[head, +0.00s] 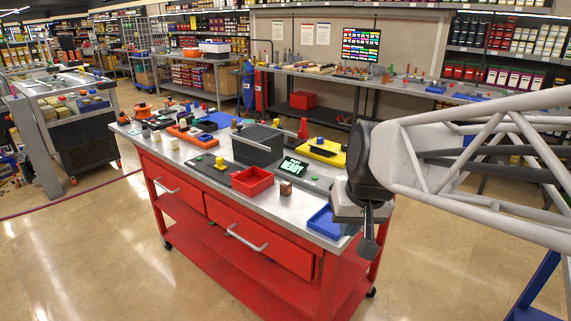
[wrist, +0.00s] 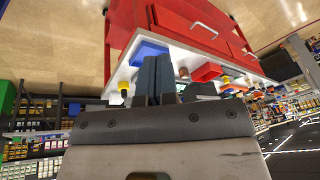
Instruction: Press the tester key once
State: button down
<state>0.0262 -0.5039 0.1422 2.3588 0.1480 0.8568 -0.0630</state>
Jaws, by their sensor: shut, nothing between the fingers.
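The tester appears to be a dark unit with a lit green display reading "READY" (head: 293,167), on the right half of the red workbench in the head view. I cannot make out a separate key on it. A dark panel with a green and a yellow knob (head: 219,164) lies further left, near the front edge. My gripper (head: 369,248) is shut and empty. It hangs beyond the bench's right end, right of the blue tray and apart from the tester. In the wrist view the closed fingers (wrist: 155,80) point toward the bench and hide part of its top.
The blue tray (head: 325,223) sits at the bench's right corner. A red tray (head: 253,181), small brown block (head: 285,188), grey bin (head: 257,143) and yellow tray (head: 322,151) surround the tester. Several small parts crowd the left end. The floor in front is clear.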

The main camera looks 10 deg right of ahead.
jog(key=w+r+t+y, duration=0.1)
jog(key=w+r, duration=0.1)
jog(key=w, duration=1.2)
jog(key=m+t+y, duration=0.1)
jog(key=m+t, duration=0.3)
send_over(316, 177)
notch_tip(316, 177, down, 12)
jog(key=f, duration=0.1)
jog(key=shift+d+r, duration=0.1)
jog(key=shift+r, duration=0.15)
jog(key=shift+f, duration=4.4)
